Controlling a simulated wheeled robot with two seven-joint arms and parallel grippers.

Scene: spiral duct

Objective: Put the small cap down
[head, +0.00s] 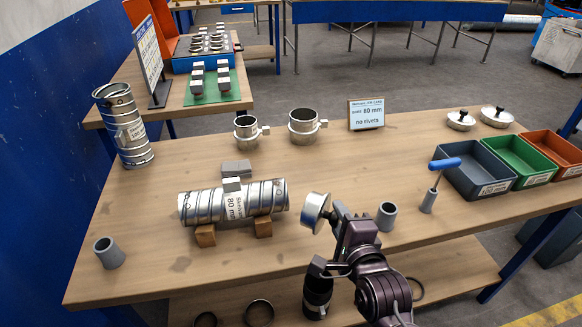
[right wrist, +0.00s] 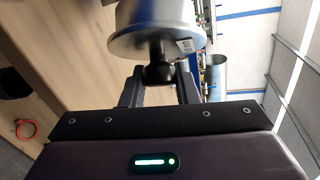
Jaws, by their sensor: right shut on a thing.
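My right gripper (head: 338,214) is shut on the black knob of the small cap (head: 315,209), a round silver metal cap. I hold it above the table, tilted on its side, just right of the horizontal spiral duct. In the right wrist view the cap (right wrist: 158,32) sits beyond the fingers, its knob between the fingertips (right wrist: 158,78). The spiral duct marked 80 mm (head: 232,203) lies on two wooden blocks (head: 206,236). Two other caps with black knobs (head: 461,120) rest at the table's back right. My left gripper is not in view.
Grey cups (head: 387,216) and (head: 109,253) stand on the table, with a blue-handled tool (head: 428,201) in a holder. Bins, grey (head: 470,185), green and orange, line the right edge. Two clamp collars (head: 303,127), a sign (head: 366,115) and an upright duct (head: 124,127) stand behind.

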